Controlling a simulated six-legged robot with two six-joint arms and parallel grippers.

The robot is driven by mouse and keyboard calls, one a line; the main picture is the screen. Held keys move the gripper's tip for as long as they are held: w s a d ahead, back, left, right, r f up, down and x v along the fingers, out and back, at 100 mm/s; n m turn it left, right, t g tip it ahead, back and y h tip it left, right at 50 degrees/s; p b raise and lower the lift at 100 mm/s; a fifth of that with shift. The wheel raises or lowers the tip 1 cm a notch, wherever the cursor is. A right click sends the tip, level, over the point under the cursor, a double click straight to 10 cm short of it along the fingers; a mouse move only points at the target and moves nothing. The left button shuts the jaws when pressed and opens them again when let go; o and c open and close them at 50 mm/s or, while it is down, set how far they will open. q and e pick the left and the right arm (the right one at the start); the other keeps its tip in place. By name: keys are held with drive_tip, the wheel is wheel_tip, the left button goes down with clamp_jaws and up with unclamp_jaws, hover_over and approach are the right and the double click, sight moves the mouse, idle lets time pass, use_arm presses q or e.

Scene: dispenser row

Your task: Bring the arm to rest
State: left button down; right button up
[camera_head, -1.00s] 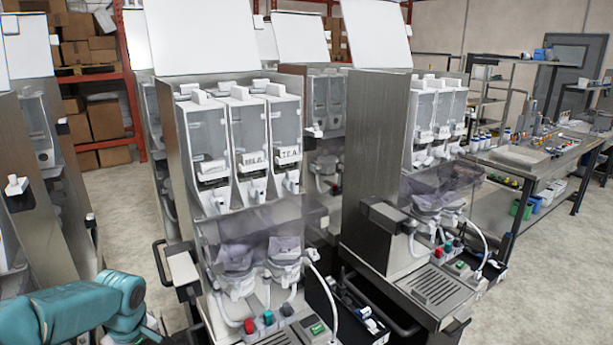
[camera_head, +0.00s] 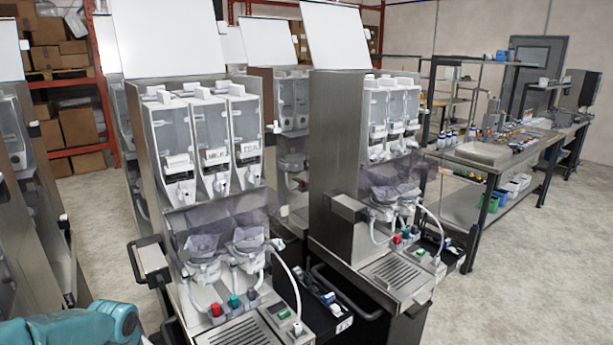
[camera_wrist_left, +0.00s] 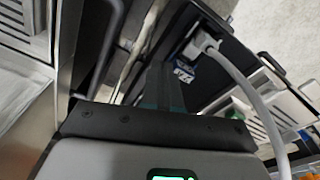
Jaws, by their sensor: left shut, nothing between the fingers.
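My left arm (camera_head: 85,328), teal, shows at the bottom left corner of the head view, and its gripper is out of that view. In the left wrist view my left gripper (camera_wrist_left: 165,88) shows as a dark body with dark fingers, shut and empty. Around it are steel panels and dark parts of a machine, with a pale hose (camera_wrist_left: 245,90) on the right side. I cannot tell whether the gripper touches any of these. My right gripper is in neither view.
The nearest dispenser machine (camera_head: 143,150) stands ahead, with a black handle (camera_head: 134,262) on its left side. A second dispenser (camera_head: 325,150) stands to its right. A workbench (camera_head: 480,180) stands further right. Open floor (camera_head: 520,290) lies at the lower right.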

use_arm(q)
drive_tip(key=s+d+f+m+h+b, duration=0.1)
drive_tip(key=s+d+f+m+h, duration=0.15)
drive_tip(key=d+f, duration=0.6)
drive_tip(key=s+d+f+m+h, duration=0.1)
drive_tip(key=s+d+f+m, duration=0.3)
drive_tip(key=d+f, duration=0.4)
drive_tip(key=s+d+f+m, duration=0.2)
drive_tip(key=s+d, duration=0.2)
drive_tip(key=s, duration=0.3)
drive_tip(key=s+d+f+m+h, duration=0.1)
drive_tip(key=s+d+f, duration=0.2)
drive_tip(key=s, duration=0.3)
drive_tip(key=shift+s+d+f+m+b, duration=0.25)
drive_tip(key=shift+s+d+m+b, duration=0.15)
drive_tip(key=shift+d, duration=0.4)
drive_tip(key=shift+w, duration=0.1)
drive_tip(key=shift+a, duration=0.1)
